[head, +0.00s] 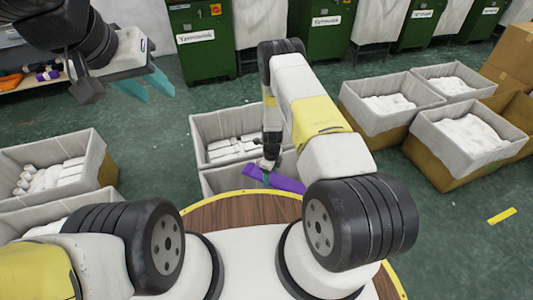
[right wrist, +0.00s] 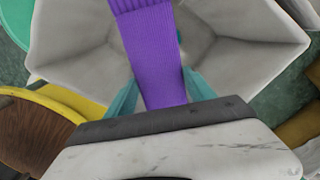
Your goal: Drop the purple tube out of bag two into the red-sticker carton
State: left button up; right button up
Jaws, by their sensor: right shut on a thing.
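The purple tube (head: 280,182) is a ribbed knitted piece. My right gripper (head: 268,168) is shut on it and holds it above a near, pale-lined carton (head: 218,182) in the middle. In the right wrist view the tube (right wrist: 150,45) lies between the teal fingers of my right gripper (right wrist: 160,95), over a lined opening (right wrist: 75,40) whose visible inside looks empty. My left gripper (head: 143,84) is at the upper left, its two teal fingers apart and empty, far from the tube. I cannot make out a red sticker on any carton, nor which one is bag two.
A lined carton (head: 205,128) with white rolls stands just behind the near one. More lined cartons stand left (head: 95,150) and right (head: 425,130). Green machines (head: 205,45) line the back. A shelf (head: 45,78) with coloured pieces is at far left. Green floor lies open between.

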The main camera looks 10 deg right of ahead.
aim_at(271, 185)
jog(key=shift+s+d+f, duration=0.1)
jog(key=shift+s+f, duration=0.15)
jog(key=shift+f, duration=3.3)
jog(key=o, duration=1.4)
jog(key=shift+r, duration=0.1)
notch_tip(271, 185, up, 8)
jog(key=shift+f, duration=0.15)
